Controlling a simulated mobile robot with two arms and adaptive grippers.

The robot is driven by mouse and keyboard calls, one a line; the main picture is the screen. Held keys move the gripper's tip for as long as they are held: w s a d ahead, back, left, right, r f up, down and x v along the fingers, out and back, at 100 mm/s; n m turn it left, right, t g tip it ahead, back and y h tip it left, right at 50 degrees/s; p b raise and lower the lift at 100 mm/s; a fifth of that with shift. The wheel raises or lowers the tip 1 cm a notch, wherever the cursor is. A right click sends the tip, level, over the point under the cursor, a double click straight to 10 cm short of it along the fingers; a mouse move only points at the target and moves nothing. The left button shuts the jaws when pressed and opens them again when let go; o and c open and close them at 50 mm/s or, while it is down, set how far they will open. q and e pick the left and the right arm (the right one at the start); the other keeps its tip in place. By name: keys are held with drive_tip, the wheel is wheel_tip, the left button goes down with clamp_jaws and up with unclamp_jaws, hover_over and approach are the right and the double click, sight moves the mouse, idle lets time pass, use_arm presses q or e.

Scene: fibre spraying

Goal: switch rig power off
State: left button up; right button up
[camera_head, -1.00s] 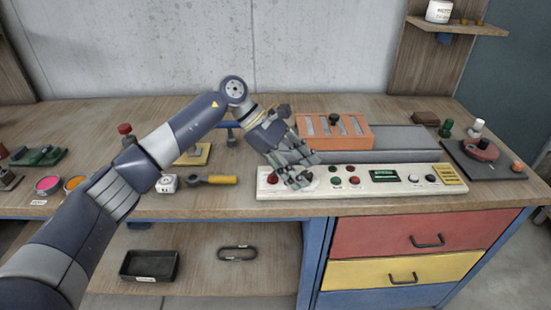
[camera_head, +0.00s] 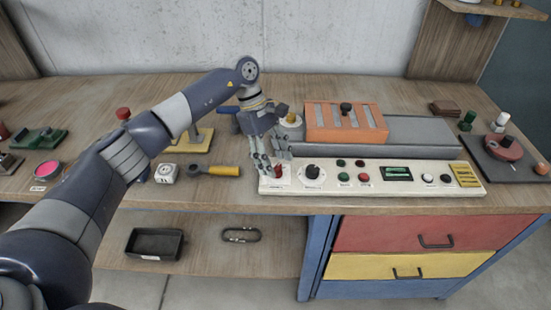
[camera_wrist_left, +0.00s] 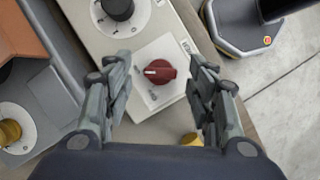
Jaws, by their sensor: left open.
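The control panel (camera_head: 390,188) is a long cream box along the table's front edge. Its red rotary knob (camera_wrist_left: 160,72), with a white pointer mark, sits on a white plate (camera_wrist_left: 150,95) at the panel's left end. My left gripper (camera_head: 272,172) points down over that end and hides most of the knob in the head view. In the wrist view the fingers of my left gripper (camera_wrist_left: 160,82) are apart, one on each side of the red knob, and hold nothing. Whether they touch it cannot be told. My right gripper is not in view.
A black dial (camera_head: 312,172) is just right of the red knob, with small buttons and a green display (camera_head: 397,173) beyond. An orange slotted block (camera_head: 345,122) stands behind. A yellow-handled tool (camera_head: 215,170) and white cube (camera_head: 166,173) lie to the left.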

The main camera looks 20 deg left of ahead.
use_arm(q)
drive_tip(key=shift+s+d+f, duration=0.15)
drive_tip(key=shift+d+f, duration=0.1)
drive_tip(key=shift+f, duration=0.35)
drive_tip(key=c, duration=1.1)
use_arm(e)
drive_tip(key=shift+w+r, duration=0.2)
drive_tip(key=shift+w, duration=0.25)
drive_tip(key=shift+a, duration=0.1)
